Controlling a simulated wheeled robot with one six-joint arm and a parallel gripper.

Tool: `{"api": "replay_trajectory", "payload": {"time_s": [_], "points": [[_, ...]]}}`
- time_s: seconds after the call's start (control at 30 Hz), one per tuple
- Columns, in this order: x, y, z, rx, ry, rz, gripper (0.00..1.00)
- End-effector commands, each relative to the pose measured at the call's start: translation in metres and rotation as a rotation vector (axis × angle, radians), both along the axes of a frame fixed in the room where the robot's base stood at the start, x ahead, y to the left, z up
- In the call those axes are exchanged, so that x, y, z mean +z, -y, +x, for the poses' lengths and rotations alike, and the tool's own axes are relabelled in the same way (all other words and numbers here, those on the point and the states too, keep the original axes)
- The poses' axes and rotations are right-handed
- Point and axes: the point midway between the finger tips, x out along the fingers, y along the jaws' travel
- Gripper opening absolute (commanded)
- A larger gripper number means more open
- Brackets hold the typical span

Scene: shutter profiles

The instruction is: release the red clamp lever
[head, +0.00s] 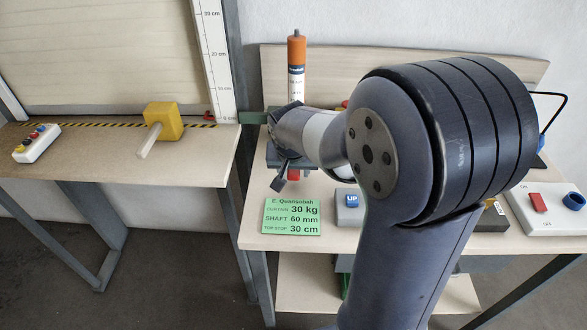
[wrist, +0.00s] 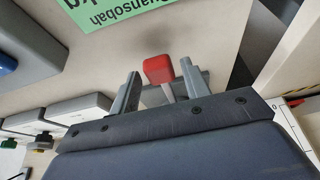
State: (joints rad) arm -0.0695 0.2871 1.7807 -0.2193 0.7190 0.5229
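The red clamp lever shows in the wrist view as a red block-shaped knob (wrist: 158,68) on a pale stem. My gripper (wrist: 160,76) is open, with one finger on each side of the lever. Gaps show between the knob and both fingers, so it is not gripped. In the head view a small part of the red lever (head: 293,174) shows beneath my gripper (head: 291,180), low on the bench's left part. The clamp body is mostly hidden by my gripper and arm.
An upright orange-topped tube (head: 297,52) stands just behind my gripper. A green card (head: 292,217) lies in front, beside a grey box with a blue UP button (head: 349,201). A white panel (head: 550,215) is at right.

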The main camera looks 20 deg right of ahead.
Motion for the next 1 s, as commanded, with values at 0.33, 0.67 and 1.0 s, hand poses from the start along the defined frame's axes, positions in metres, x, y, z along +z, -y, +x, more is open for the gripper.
{"api": "replay_trajectory", "payload": {"time_s": [0.33, 0.67, 1.0], "points": [[0.0003, -0.0001, 0.0000, 0.000, 0.000, 0.000, 0.16], [0.0004, -0.0001, 0.0000, 0.000, 0.000, 0.000, 0.00], [0.0079, 0.0005, 0.0011, -0.002, -0.031, 0.011, 0.00]]}}
